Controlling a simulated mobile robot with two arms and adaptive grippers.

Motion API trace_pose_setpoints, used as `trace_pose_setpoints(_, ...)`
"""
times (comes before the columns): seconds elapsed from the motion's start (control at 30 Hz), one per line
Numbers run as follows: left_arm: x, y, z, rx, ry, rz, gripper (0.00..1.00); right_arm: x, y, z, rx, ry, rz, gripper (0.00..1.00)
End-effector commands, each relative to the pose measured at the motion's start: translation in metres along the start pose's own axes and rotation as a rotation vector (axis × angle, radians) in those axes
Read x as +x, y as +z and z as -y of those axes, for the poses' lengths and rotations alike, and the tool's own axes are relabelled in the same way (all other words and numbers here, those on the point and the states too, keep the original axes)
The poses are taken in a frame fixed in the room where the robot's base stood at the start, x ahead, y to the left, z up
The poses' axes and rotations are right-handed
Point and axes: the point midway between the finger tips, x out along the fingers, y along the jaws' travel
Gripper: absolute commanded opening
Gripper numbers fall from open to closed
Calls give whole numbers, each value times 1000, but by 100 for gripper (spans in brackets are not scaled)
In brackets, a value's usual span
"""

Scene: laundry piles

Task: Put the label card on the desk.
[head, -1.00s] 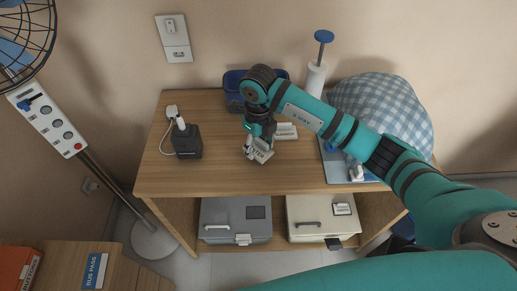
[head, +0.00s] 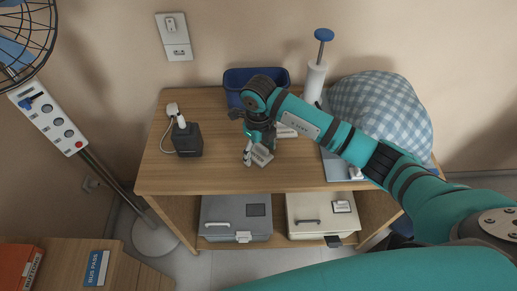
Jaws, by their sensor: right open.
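A small white label card (head: 263,157) lies on the wooden desk (head: 210,180), near the middle of its top and towards the front edge. My right gripper (head: 254,150) is open just above and beside the card. One pale fingertip shows left of the card; the other is hard to make out. Whether a finger still touches the card I cannot tell. A second white card (head: 286,131) lies behind, partly hidden by my right arm. My left gripper is not in view.
On the desk stand a dark charger block (head: 187,140) with a white plug, a blue bin (head: 236,76), a white pump bottle (head: 315,80) and a checked blue bundle (head: 385,105). Grey (head: 235,217) and cream (head: 322,213) boxes sit below. The desk's left front is clear.

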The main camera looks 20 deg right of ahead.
Motion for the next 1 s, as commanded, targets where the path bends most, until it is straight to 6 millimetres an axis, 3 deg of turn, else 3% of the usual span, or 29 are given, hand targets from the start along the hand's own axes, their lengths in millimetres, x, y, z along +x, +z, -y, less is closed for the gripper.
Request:
trace_pose_setpoints(0.17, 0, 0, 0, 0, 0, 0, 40, -14, 1, 1, 1, -2, 4, 72)
trace_pose_setpoints(0.63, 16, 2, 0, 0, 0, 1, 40, -106, 1, 1, 0, -2, 3, 72)
trace_pose_setpoints(0.8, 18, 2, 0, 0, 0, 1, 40, -120, 0, 0, 1, 0, 1, 72)
trace_pose_setpoints(1.0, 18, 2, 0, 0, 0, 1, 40, -123, 0, 0, 0, 1, -1, 72)
